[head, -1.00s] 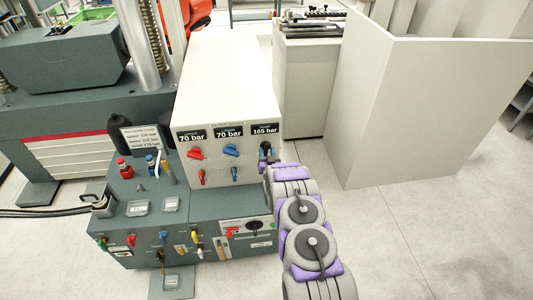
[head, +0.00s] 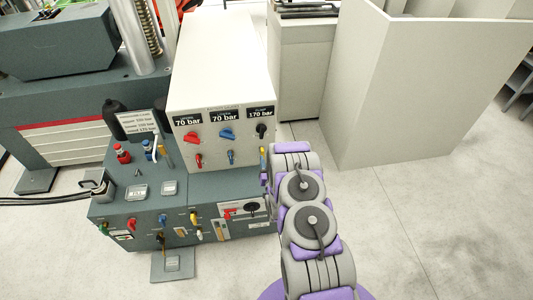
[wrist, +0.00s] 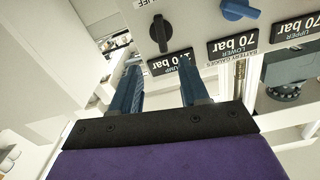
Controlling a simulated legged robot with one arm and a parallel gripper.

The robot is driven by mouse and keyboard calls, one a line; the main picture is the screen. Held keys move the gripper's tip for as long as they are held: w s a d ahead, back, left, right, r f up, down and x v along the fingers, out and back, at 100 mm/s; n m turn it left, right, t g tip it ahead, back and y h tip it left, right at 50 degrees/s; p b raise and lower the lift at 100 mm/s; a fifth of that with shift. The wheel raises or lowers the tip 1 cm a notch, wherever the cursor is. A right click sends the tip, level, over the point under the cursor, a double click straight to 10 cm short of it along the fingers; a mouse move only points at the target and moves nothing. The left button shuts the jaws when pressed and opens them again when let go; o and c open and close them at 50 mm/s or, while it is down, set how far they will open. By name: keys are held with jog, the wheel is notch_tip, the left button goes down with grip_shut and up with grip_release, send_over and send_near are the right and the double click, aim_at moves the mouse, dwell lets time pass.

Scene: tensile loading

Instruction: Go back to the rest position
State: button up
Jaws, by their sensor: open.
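My gripper (wrist: 162,88) is open in the wrist view, its two blue fingers apart with nothing between them. Just beyond the fingertips is the black pump knob (wrist: 158,33) on the white panel, apart from the fingers. In the head view my arm reaches forward at the right of the white cabinet (head: 220,70), its end low beside the cabinet's front right edge, and the gripper is mostly hidden there. The black pump knob (head: 262,131) shows clear above it, under a label (head: 261,112) reading 170 bar. The red knob (head: 192,138) and blue knob (head: 227,134) sit left under 70 bar labels.
A dark green valve console (head: 130,205) with small coloured levers and bottles stands in front of and left of the cabinet. A testing machine (head: 60,90) stands at the left. A tall pale box (head: 375,100) stands at the right. Floor at the right front (head: 430,220) is clear.

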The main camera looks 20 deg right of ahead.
jog(key=shift+v, duration=0.85)
jog(key=w+a+r+n+g+y, duration=0.15)
jog(key=w+a+r+g, duration=0.25)
jog(key=r, duration=0.4)
jog(key=s+a+r+n+g+y, duration=0.1)
jog(key=s+a+r+g, duration=0.2)
jog(key=s+r, duration=0.15)
jog(key=s+a+r+g+y, duration=0.2)
jog(key=s+a+r+g, duration=0.15)
jog(key=r, duration=0.25)
jog(key=s+a+r+g, duration=0.2)
jog(key=s+r, duration=0.3)
jog(key=s, duration=0.8)
jog(key=s+a+r+n+g+b, duration=0.1)
jog(key=s+a+r+g, duration=0.2)
jog(key=s, duration=1.1)
jog(key=s+a+r+n+g, duration=0.1)
jog(key=s+r, duration=0.6)
jog(key=s, duration=0.7)
jog(key=a+g, duration=0.1)
jog(key=g, duration=0.1)
jog(key=shift+a+g+b, duration=0.2)
jog(key=shift+g+b, duration=0.1)
jog(key=shift+g, duration=0.05)
jog(key=shift+y, duration=0.25)
